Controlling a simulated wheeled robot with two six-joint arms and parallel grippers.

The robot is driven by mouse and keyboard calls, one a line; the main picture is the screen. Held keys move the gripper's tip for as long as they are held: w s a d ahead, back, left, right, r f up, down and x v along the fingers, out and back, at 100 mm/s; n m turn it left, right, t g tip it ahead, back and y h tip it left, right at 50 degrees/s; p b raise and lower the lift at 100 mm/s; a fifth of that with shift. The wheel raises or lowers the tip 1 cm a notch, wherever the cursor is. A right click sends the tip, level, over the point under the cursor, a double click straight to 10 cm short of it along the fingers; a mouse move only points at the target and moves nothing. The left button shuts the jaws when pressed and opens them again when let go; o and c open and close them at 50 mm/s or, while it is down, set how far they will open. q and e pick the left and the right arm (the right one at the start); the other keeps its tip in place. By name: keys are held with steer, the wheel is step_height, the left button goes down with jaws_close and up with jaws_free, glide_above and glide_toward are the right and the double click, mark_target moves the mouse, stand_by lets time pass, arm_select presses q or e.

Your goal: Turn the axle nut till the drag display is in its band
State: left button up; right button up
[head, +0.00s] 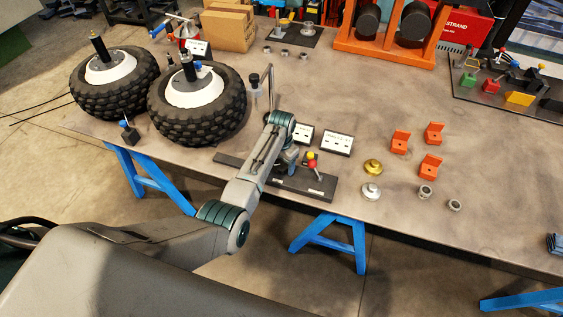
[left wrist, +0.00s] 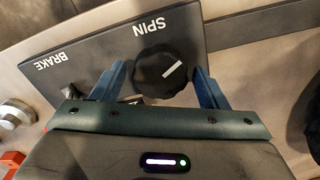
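Two knobbly black tyres with white hubs, the left (head: 112,70) and the right (head: 193,92), stand at the table's left; dark axle parts rise from their hubs. I cannot pick out an axle nut for certain. Two white display plates, one (head: 303,134) partly behind my arm and one (head: 337,144), lie by a dark control panel (head: 318,187); their readings are too small to tell. In the left wrist view the panel reads BRAKE and SPIN. My left gripper (left wrist: 162,82) has its blue fingers against both sides of the black SPIN knob (left wrist: 158,74). My right gripper is out of view.
A lever with red and yellow knobs (head: 312,160) stands on the panel. Right of it lie a brass flanged part (head: 373,167), a silver one (head: 371,191), orange brackets (head: 400,141) and grey rings (head: 455,205). A cardboard box (head: 229,27) stands behind. The table's right middle is clear.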

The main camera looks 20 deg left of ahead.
arm_select(q)
steer(key=c, duration=0.7)
steer(key=shift+r+n, duration=0.1)
steer(key=shift+n, duration=0.3)
steer(key=n+p, duration=0.1)
steer(key=n, duration=0.2)
steer(key=shift+p, duration=0.3)
steer(key=n, duration=0.3)
steer(key=shift+n, duration=0.3)
steer(key=n, duration=0.3)
steer(key=shift+n, duration=0.9)
